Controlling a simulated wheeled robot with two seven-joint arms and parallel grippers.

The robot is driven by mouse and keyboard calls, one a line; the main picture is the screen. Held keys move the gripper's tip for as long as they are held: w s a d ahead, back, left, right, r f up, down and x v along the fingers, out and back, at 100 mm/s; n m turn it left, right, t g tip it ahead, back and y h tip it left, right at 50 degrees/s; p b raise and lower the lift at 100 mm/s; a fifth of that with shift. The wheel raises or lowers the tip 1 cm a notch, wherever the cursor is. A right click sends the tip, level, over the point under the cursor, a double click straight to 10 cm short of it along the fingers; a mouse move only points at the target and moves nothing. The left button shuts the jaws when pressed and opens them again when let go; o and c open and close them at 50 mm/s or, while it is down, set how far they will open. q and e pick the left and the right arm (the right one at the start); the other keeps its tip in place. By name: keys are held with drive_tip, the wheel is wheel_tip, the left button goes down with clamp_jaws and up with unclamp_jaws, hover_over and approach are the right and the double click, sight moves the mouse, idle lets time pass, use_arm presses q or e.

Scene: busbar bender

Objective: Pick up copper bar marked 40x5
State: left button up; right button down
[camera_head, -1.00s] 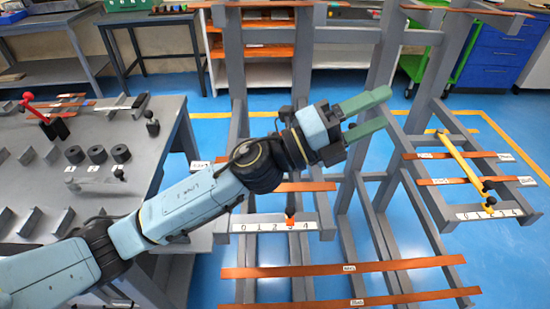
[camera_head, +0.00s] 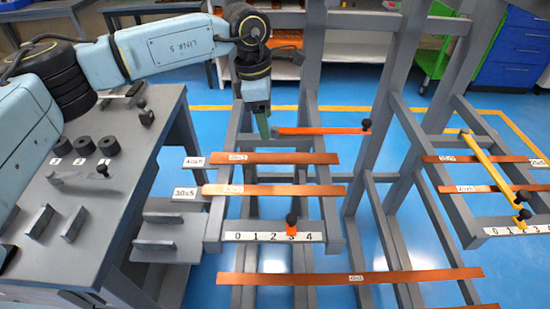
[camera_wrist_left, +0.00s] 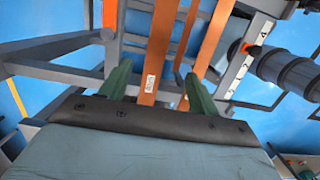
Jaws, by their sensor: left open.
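The upper copper bar (camera_head: 310,158) lies across the left rack beside a sign (camera_head: 194,162) that appears to read 40x5. A second copper bar (camera_head: 310,190) lies parallel in front of it, beside a sign reading 30x5 (camera_head: 185,192). My left gripper (camera_head: 263,127) points down just behind the upper bar's left half in the head view; only part of its green fingers shows. In the left wrist view the gripper (camera_wrist_left: 158,80) is open, and a labelled copper bar (camera_wrist_left: 156,50) runs between its fingers, not gripped. My right gripper is not in view.
A numbered scale (camera_head: 265,236) with a black-knobbed stop spans the rack's front. An orange rod (camera_head: 320,131) with a black knob lies behind the bars, near my gripper. A grey table (camera_head: 110,205) stands left. Another copper bar (camera_head: 400,276) lies lower in front.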

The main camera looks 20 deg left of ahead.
sight(274, 158)
use_arm(q)
drive_tip(key=f, duration=0.3)
drive_tip(key=d+f, duration=0.1)
drive_tip(key=f, duration=0.2)
drive_tip(key=f+b, duration=0.1)
drive_tip(key=f, duration=0.3)
drive_tip(key=shift+w+d+f, duration=0.1)
drive_tip(key=shift+w+d, duration=0.15)
drive_tip(key=shift+w, duration=0.15)
